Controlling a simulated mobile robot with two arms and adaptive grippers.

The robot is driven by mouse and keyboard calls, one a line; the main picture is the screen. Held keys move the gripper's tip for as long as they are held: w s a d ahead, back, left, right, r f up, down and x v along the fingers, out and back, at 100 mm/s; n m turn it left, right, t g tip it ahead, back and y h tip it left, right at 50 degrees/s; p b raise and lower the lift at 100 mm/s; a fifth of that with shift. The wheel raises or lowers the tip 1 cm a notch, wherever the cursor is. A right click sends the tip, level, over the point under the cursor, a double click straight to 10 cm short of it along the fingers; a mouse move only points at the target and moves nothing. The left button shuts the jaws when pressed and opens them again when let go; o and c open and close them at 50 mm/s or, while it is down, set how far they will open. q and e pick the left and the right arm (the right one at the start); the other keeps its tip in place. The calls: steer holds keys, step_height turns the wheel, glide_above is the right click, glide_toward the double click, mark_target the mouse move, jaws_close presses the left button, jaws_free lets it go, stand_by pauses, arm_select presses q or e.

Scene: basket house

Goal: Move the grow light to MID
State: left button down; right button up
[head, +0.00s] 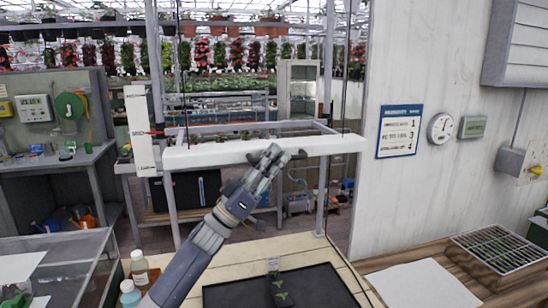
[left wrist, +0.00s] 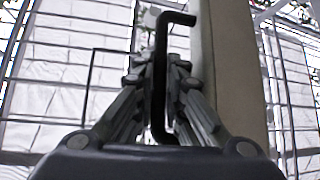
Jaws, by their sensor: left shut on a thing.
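The grow light (head: 220,152) is a long white bar hanging level on thin dark cables over the bench at the back. My left gripper (head: 275,154) reaches up to its front edge, right of the middle. In the left wrist view the gripper (left wrist: 160,68) is shut on a black bent handle (left wrist: 158,100), beside the pale bar of the light (left wrist: 232,80). A white upright scale board (head: 139,125) stands at the light's left end. A red pointer (head: 152,133) lies across the board; its markings are too small to read. My right gripper is not in view.
Below the arm is a pale table with a black tray (head: 325,285) holding small seedlings. Bottles (head: 139,267) and a glass-sided case (head: 85,262) stand at the left. A wall with a sign (head: 400,131) and gauge (head: 440,127) bounds the right. Space above the light looks open between the cables.

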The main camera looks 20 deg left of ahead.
arm_select(q)
steer(key=c, duration=1.9)
jaws_free()
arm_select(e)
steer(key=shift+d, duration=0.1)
arm_select(q)
steer(key=shift+a+f, duration=0.1)
steer(key=v, duration=1.1)
steer(key=shift+s+a+f, duration=0.2)
steer(key=shift+s+f, duration=0.05)
